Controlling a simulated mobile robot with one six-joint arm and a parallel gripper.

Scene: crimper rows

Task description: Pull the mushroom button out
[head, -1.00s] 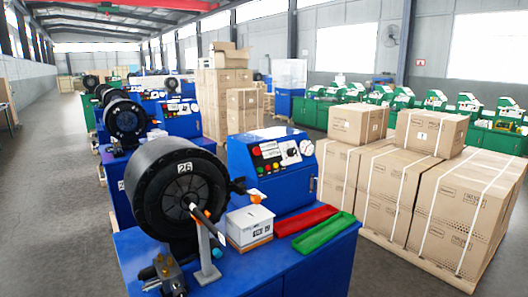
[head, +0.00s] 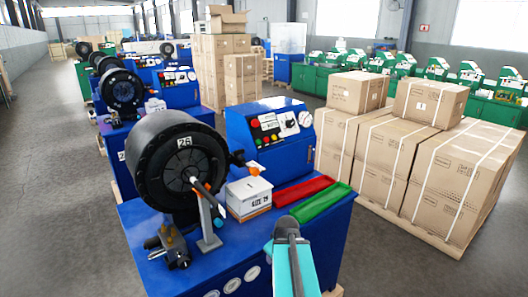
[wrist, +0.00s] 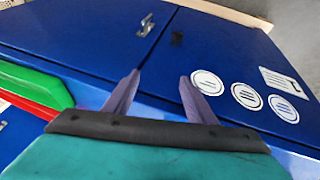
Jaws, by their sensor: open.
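The red button (head: 255,123), apparently the mushroom button, is at the upper left of the blue control box's sloping panel in the head view. It looks small here, so I cannot tell how far it stands out. My gripper (head: 287,226) is at the lower middle of the head view, low and in front of the panel, well apart from the button. In the wrist view its two purple-grey fingers (wrist: 160,82) are spread open with nothing between them. The wrist view shows blue cabinet doors, and the button is out of that view.
A red tray (head: 303,192) and a green tray (head: 320,203) lie on the blue bench before the panel. A white box (head: 248,197) and the black crimper head (head: 165,160) stand left. Strapped cartons (head: 400,180) stand on a pallet at right.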

